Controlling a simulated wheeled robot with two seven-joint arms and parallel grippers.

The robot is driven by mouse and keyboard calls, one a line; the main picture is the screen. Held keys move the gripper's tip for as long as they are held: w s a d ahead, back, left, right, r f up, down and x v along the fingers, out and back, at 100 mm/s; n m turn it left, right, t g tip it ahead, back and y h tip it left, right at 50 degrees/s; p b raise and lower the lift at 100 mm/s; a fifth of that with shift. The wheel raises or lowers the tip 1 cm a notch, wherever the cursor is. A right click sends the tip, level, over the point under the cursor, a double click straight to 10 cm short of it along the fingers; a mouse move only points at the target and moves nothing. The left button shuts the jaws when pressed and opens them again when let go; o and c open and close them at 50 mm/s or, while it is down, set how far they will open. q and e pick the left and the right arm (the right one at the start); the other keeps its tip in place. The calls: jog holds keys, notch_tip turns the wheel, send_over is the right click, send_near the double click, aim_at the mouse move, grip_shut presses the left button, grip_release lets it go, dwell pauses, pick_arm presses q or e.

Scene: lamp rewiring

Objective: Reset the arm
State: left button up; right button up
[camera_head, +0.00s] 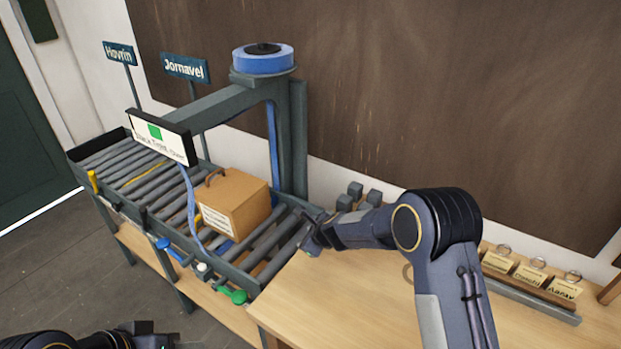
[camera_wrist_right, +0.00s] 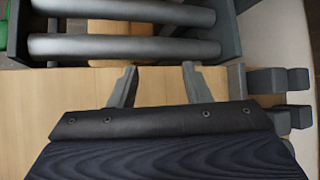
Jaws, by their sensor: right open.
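My right arm reaches in from the lower right in the head view. Its gripper (camera_head: 312,234) is over the near end of the roller conveyor, where the wooden table begins. In the right wrist view the gripper's two fingers (camera_wrist_right: 158,84) are apart with nothing between them, above the table's wooden top (camera_wrist_right: 75,95) and just short of the rollers (camera_wrist_right: 120,45). My left arm shows only at the bottom left of the head view; its gripper (camera_head: 150,338) is partly cut off, and its jaws are not clear.
A brown box (camera_head: 235,203) with a handle and label sits on the conveyor (camera_head: 110,158) under a frame with a blue tape roll (camera_head: 263,60). Grey blocks (camera_head: 357,194) stand beside the right arm. A rack of tags (camera_head: 530,275) stands at right. The front tabletop (camera_head: 340,310) is clear.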

jog(key=s+d+r+n+y, duration=0.1)
jog(key=s+d+r+n, duration=0.1)
jog(key=d+r, duration=0.3)
jog(key=s+d+r+n+y, duration=0.1)
jog(key=s+d+r+n, duration=0.2)
jog(key=r, duration=0.5)
jog(key=s+d+r+n+b, duration=0.1)
jog(key=s+d+r+n, duration=0.55)
jog(key=s, duration=0.45)
jog(key=s+d+n+h, duration=0.1)
jog(key=s+d+n, duration=0.2)
jog(key=s, duration=0.5)
jog(key=s+d+f+n+g+h, duration=0.1)
jog(key=s+d+n, duration=0.1)
jog(key=s, duration=0.6)
jog(key=s+d+f+n, duration=0.1)
jog(key=s+d+n, duration=0.2)
jog(key=s, duration=0.5)
jog(key=shift+s+d+f+n+g+h+b, duration=0.2)
jog(key=shift+s+d+n+g+h+b, duration=0.15)
jog(key=shift+n, duration=0.5)
